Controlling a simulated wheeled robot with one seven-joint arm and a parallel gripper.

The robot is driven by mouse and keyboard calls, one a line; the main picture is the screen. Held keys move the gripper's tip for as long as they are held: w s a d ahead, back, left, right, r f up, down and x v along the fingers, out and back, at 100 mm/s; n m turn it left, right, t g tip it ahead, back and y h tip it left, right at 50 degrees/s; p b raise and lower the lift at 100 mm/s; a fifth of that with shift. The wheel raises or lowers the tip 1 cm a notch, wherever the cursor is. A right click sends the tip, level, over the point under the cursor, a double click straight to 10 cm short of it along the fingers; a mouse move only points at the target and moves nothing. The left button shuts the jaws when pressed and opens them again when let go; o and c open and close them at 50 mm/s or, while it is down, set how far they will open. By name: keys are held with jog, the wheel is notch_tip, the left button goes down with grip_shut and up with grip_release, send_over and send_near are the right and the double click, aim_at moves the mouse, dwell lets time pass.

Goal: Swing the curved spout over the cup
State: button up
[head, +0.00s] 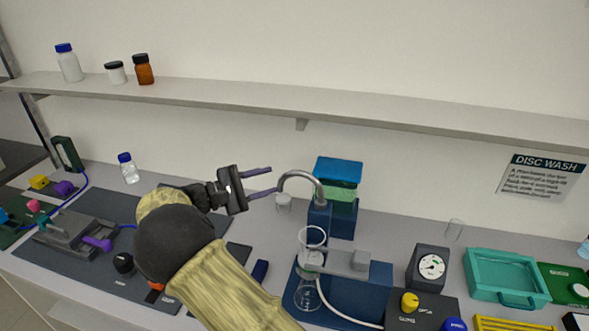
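The curved grey metal spout (298,174) rises from a dark blue block (319,222) and arches to the left in the head view. Its outlet end hangs at the left, above a small clear vessel (284,204). A clear, wide-mouthed cup (312,238) stands on top of a glass flask (307,296), to the right of and nearer than the outlet. I cannot tell for sure which vessel is the task's cup. My gripper (273,180) is open, with its two purple fingers apart and pointing right. The lower fingertip overlaps the spout's outlet end in the picture; contact cannot be told.
A blue stand with a grey block (348,263) and a pale hose sits around the flask. A dial gauge (431,266) and a teal tray (505,276) are to the right. A shelf (330,104) runs along the wall above. My arm hides part of the left bench.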

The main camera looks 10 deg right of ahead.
aim_at(284, 176)
jog(key=p+x, duration=0.2)
jog(key=x, duration=0.5)
jog(key=shift+d+r, duration=0.15)
jog(key=shift+d, duration=0.05)
jog(key=shift+w+d, duration=0.2)
jog(key=shift+d, duration=0.35)
grip_shut()
